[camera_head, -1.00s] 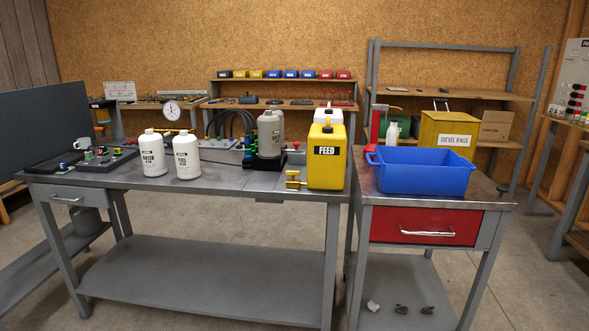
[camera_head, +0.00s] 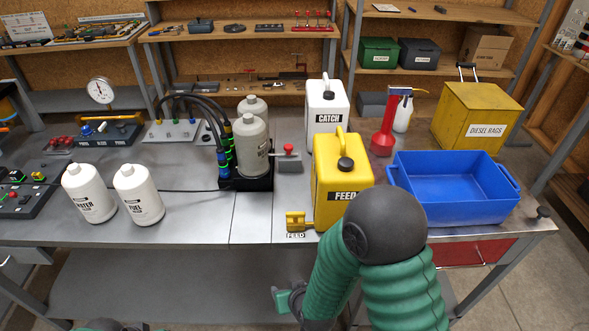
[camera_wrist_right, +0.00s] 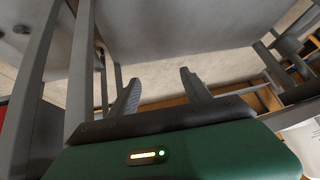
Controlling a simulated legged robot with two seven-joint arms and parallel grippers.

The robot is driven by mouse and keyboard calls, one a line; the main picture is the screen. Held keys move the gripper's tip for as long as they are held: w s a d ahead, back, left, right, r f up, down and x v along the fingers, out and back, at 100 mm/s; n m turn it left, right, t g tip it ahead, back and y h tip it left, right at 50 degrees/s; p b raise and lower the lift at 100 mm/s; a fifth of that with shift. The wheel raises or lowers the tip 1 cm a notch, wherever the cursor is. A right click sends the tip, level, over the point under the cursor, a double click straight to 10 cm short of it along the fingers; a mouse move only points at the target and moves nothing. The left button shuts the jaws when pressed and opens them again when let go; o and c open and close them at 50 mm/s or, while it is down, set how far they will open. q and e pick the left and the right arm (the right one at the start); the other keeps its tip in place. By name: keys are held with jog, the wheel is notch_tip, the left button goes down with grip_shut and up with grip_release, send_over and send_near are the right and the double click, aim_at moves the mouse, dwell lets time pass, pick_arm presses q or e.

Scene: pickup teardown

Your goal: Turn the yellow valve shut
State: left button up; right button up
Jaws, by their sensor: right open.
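The yellow valve (camera_head: 297,222) sticks out low on the left side of the yellow FEED can (camera_head: 342,180), by the table's front edge. A small FEED label shows under it. My right gripper (camera_head: 284,299) is in front of and below the table edge, lower than the valve and apart from it. In the right wrist view its two fingers (camera_wrist_right: 160,92) stand spread with nothing between them; the valve does not show there. My right arm covers the lower right part of the can. My left gripper is out of view.
A blue bin (camera_head: 455,188) stands right of the can, a white CATCH can (camera_head: 326,112) behind it. Grey bottles (camera_head: 251,140) with hoses and a red-knobbed valve (camera_head: 288,152) stand behind left. White bottles (camera_head: 138,195) stand left. The tabletop left of the yellow valve is clear.

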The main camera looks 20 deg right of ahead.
notch_tip(320, 180, up, 10)
jog(key=a+m+t+h+p, duration=0.1)
jog(key=t+p, duration=0.1)
jog(key=p, duration=0.7)
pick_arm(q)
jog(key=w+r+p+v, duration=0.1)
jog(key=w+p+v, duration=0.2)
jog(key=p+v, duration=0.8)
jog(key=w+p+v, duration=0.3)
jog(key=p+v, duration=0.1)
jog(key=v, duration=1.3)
pick_arm(e)
jog(key=m+t+h, duration=0.1)
jog(key=t+h, duration=0.2)
send_near(295, 215)
jog(key=shift+h, duration=0.3)
jog(key=b+x, duration=0.6)
jog(key=x, duration=0.1)
jog(key=shift+w+f, duration=0.1)
jog(key=shift+f, duration=0.2)
jog(key=shift+w, duration=0.35)
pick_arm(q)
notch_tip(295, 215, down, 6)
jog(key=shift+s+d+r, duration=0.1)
pick_arm(e)
jog(key=c, duration=1.1)
